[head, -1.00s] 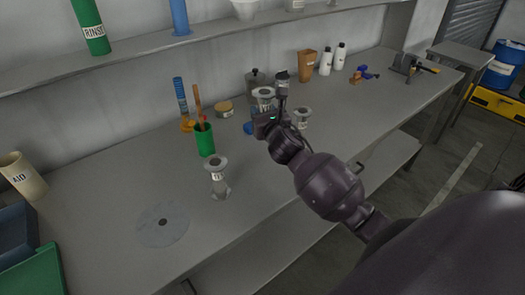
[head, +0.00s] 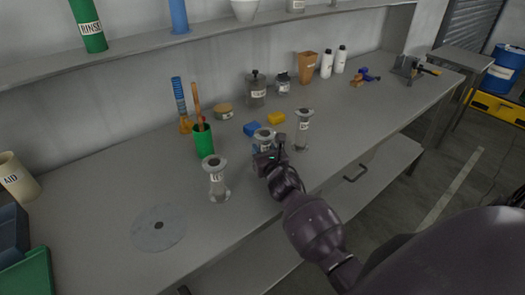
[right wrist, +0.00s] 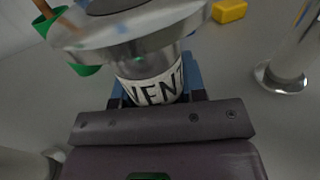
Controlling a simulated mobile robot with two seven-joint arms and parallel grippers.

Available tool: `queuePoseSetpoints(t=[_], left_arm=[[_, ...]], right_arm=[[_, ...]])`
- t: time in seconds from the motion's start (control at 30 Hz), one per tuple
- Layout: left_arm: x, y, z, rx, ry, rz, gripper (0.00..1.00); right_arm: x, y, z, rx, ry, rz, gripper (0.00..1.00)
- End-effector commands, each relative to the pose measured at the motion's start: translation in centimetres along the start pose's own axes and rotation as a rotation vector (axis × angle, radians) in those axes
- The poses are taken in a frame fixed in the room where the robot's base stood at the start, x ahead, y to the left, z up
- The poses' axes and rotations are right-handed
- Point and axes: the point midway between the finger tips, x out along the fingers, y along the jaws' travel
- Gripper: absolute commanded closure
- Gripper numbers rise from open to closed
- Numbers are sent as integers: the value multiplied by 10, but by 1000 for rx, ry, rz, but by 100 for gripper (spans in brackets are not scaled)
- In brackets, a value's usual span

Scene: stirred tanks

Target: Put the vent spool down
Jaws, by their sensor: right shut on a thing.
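The vent spool (head: 264,134) is a grey metal spool with flanged ends and a white label. In the right wrist view the spool (right wrist: 150,85) fills the top middle and its label reads VENT. My right gripper (head: 268,157) is shut around its body and holds it upright or nearly so, over the bench between two similar spools. Its lower end is hidden behind my gripper, so I cannot tell whether it touches the bench. My left gripper is not in view.
One similar spool (head: 216,182) stands to the left on the grey bench (head: 110,200), another (head: 303,130) to the right. A green cup (head: 203,141), a blue block (head: 252,129) and a yellow block (head: 276,118) are close behind. A grey disc (head: 158,227) lies at the front left.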

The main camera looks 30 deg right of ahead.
Motion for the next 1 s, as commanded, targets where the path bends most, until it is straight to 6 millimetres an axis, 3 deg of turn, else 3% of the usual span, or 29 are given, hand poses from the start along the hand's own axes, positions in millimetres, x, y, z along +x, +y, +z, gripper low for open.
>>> queuePoseSetpoints(t=[0.37,0.4,0.57,1.0], left_arm=[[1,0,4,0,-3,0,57],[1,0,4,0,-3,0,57],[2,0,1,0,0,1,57],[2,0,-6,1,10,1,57]], right_arm=[[0,0,-2,-2,-2,0,91],[0,0,-3,-3,-1,0,60],[0,0,-2,-2,-2,0,36],[-6,-1,1,-1,0,-1,36]])
